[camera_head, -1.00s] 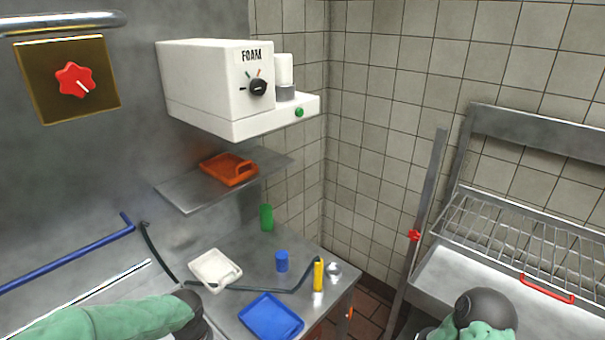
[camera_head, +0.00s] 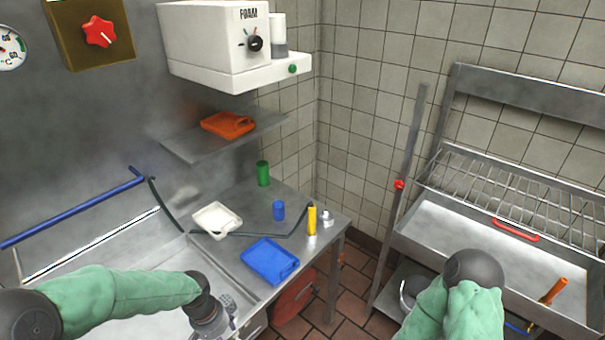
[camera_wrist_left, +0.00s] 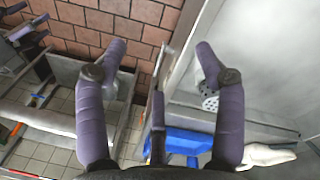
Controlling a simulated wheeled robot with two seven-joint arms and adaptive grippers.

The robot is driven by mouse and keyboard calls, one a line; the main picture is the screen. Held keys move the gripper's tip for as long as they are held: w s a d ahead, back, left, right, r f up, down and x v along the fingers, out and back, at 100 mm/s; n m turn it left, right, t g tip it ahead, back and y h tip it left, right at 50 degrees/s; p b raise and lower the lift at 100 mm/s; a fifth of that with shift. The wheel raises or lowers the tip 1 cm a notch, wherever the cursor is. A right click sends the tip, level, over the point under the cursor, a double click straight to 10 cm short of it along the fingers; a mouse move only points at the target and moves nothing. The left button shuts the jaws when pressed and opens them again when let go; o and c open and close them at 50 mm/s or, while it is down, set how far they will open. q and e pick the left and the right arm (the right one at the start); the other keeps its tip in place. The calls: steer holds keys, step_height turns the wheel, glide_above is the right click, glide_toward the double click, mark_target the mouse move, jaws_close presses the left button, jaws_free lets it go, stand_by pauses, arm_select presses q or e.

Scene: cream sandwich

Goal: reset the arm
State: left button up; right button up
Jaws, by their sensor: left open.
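My left arm reaches in from the left in the head view, in a green sleeve, over the metal sink. Its fingertips are not clear there. My right arm shows at the lower right of the head view as a green sleeve and dark round joint. Its gripper is outside the frame.
A blue tray (camera_head: 270,274), white tray (camera_head: 216,219), blue cup (camera_head: 279,210), green cup (camera_head: 263,173) and yellow-handled hose (camera_head: 312,219) are on the metal counter (camera_head: 240,200). A foam machine (camera_head: 215,45) hangs above an orange tray (camera_head: 228,124). A rack (camera_head: 510,205) stands right.

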arm_select(q)
steer(key=s+d+f+h, duration=0.1)
steer(key=s+d+f, duration=0.2)
steer(key=f, duration=0.4)
steer(key=s+d+f+n+h, duration=0.1)
steer(key=s+d+f, duration=0.3)
steer(key=f, duration=0.3)
steer(key=s+d+f+n, duration=0.1)
steer(key=s+d+f, duration=0.3)
steer(key=f, duration=0.3)
steer(key=shift+h+b, duration=0.4)
